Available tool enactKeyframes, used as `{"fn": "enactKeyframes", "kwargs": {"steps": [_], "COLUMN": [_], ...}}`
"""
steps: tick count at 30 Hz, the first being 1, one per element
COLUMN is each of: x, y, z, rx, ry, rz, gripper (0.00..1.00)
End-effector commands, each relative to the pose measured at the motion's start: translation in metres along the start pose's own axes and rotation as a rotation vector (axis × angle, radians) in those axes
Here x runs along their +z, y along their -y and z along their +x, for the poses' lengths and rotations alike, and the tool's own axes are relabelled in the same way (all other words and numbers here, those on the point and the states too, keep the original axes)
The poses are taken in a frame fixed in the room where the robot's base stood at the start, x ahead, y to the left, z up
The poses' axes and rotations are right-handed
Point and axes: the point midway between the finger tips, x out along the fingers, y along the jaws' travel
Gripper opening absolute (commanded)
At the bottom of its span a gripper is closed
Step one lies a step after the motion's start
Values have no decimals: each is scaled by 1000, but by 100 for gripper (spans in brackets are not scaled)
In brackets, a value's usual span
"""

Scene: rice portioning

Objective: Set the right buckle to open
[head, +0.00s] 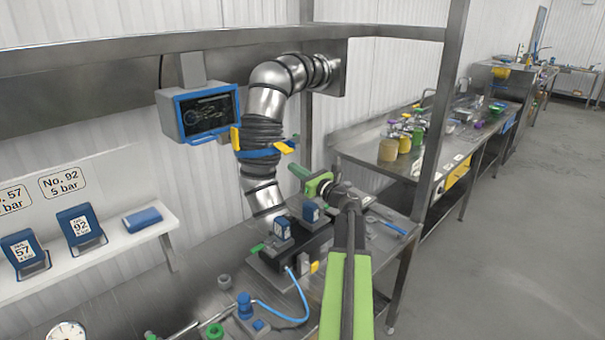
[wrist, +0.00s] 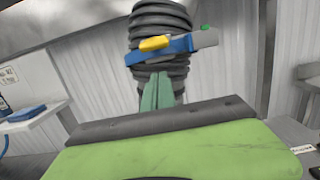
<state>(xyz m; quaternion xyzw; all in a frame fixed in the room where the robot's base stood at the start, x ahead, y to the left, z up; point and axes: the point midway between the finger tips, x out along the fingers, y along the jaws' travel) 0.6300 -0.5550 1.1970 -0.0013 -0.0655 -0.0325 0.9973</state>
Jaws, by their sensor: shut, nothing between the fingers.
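The right buckle is a yellow lever (head: 284,147) on the blue strap (head: 260,153) around the dark ribbed sleeve of the duct. In the wrist view a yellow lever (wrist: 154,43) lies along the strap, with a grey end piece (wrist: 206,38) bearing a green spot to its right. Another yellow buckle (head: 235,138) stands upright at the strap's left side. My gripper (head: 294,168) is below and right of the right buckle, apart from it. In the wrist view its green fingers (wrist: 157,90) are together, empty, below the strap and in front of the sleeve.
A steel post (head: 440,110) rises to the right of my arm. A blue-framed screen (head: 208,112) hangs left of the duct (head: 268,102). Below are a bench with a blue-topped device (head: 282,226) and a blue hose (head: 303,295). A white shelf (head: 120,238) is at left.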

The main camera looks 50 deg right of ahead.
Motion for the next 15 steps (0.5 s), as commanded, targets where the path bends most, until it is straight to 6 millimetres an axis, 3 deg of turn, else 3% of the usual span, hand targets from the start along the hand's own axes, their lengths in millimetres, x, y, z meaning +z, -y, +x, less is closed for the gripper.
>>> {"fn": "enactKeyframes", "kwargs": {"steps": [5,6,9,15], "x": [2,19,31,39], "y": [3,2,2,2], "z": [40,31,24,20], "rx": [-1,-4,-4,-4], "ry": [0,0,0,0], "rz": [-1,-2,-2,-2], "gripper": [0,0,0,0]}}
